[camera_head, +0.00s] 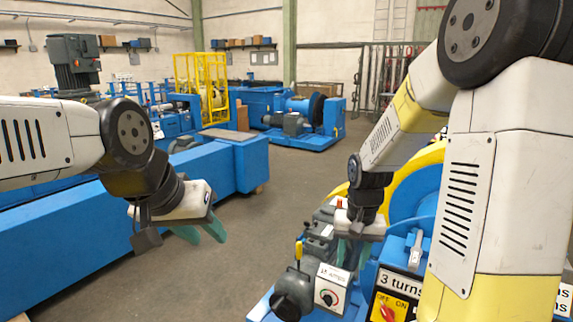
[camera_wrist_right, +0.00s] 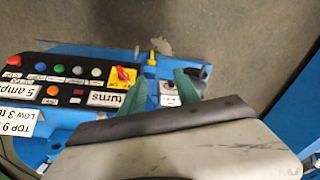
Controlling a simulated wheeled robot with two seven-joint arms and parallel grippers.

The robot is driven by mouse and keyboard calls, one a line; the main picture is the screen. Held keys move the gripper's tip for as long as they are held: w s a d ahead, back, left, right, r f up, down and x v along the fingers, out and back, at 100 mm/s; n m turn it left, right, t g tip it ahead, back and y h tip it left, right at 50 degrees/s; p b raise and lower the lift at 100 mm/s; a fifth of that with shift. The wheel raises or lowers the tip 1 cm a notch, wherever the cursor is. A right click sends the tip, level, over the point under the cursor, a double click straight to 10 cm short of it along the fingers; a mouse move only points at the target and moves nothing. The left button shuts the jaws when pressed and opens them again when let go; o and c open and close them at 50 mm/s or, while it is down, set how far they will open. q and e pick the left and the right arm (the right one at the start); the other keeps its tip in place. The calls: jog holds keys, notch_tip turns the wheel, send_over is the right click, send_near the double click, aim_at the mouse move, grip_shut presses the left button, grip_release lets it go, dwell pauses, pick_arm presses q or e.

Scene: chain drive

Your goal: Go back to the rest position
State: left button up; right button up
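My left gripper (camera_head: 202,232) hangs in free air over the floor at the left of the head view. Its two green fingers are apart, with nothing seen between them. My right gripper (camera_head: 350,252) is above the blue machine (camera_head: 258,308) at the lower right, near its control boxes. In the right wrist view its green fingers (camera_wrist_right: 162,93) are apart and empty, with the panel's edge and a small box seen below and between them. I cannot tell its exact height over the machine.
A control panel with a red-and-yellow switch (camera_head: 387,309) is close to my right arm; the switch also shows in the right wrist view (camera_wrist_right: 122,76). A small dial box (camera_head: 331,291) stands beside it. A long blue beam (camera_head: 100,228) runs behind my left arm. Grey floor (camera_head: 255,225) between is clear.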

jog(key=s+a+r+n+t+y, duration=0.1)
jog(key=s+r+t, duration=0.4)
jog(key=s+r, duration=0.8)
notch_tip(320, 180, up, 4)
jog(key=shift+s+a+f+n+y, duration=0.1)
jog(key=shift+s+a+n+y, duration=0.1)
jog(key=shift+a+n+y, duration=0.35)
jog(key=shift+d, duration=0.15)
